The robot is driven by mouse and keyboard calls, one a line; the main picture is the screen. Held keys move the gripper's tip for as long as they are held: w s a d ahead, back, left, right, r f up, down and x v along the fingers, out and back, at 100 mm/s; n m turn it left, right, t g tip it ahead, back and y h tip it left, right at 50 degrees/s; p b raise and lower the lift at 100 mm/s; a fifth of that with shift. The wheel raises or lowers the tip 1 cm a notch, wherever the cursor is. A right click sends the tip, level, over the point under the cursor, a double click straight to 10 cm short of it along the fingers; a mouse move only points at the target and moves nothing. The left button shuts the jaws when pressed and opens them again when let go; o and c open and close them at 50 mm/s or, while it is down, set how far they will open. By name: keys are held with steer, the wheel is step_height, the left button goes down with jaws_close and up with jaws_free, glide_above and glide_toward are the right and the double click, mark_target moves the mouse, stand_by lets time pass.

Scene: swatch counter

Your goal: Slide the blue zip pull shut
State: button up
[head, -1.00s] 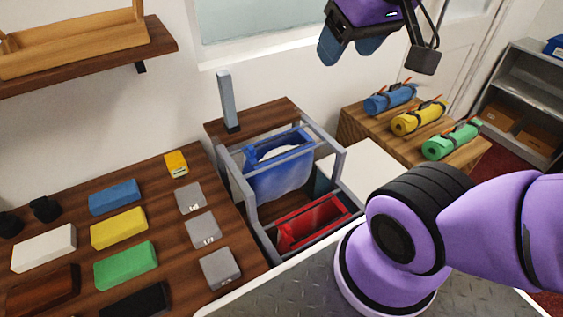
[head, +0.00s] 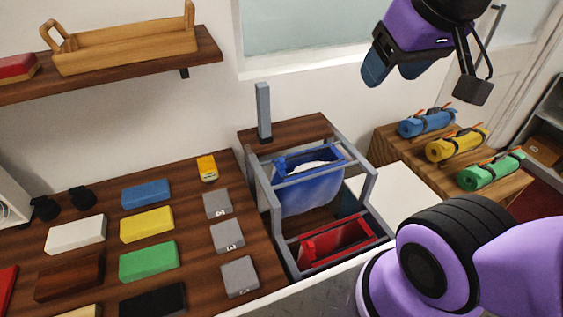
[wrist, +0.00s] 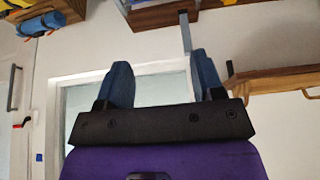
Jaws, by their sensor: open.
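I cannot make out a separate zip pull in either view. In the head view a blue rolled bundle (head: 427,122) with orange and dark fittings lies on the wooden stand, at the back of a row with a yellow and a green one. It also shows at the top left of the wrist view (wrist: 42,23). An open blue bag (head: 312,192) with a pale inside hangs in the grey frame. My gripper (head: 395,74) is up in the air in front of the window, left of the bundles and above them. Its blue fingers (wrist: 165,88) are apart and empty.
A red bin or bag (head: 338,240) sits low in the grey frame (head: 262,205). A grey post (head: 263,112) rises behind it. The counter (head: 190,215) at left holds coloured blocks and grey pieces. A shelf (head: 110,75) with a wooden tray (head: 125,50) juts from the wall.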

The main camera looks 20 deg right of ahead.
steer(key=shift+c, duration=0.3)
steer(key=c, duration=0.3)
steer(key=g, duration=0.5)
glide_above(282, 160)
step_height(282, 160, down, 24)
step_height(282, 160, down, 11)
jaws_close()
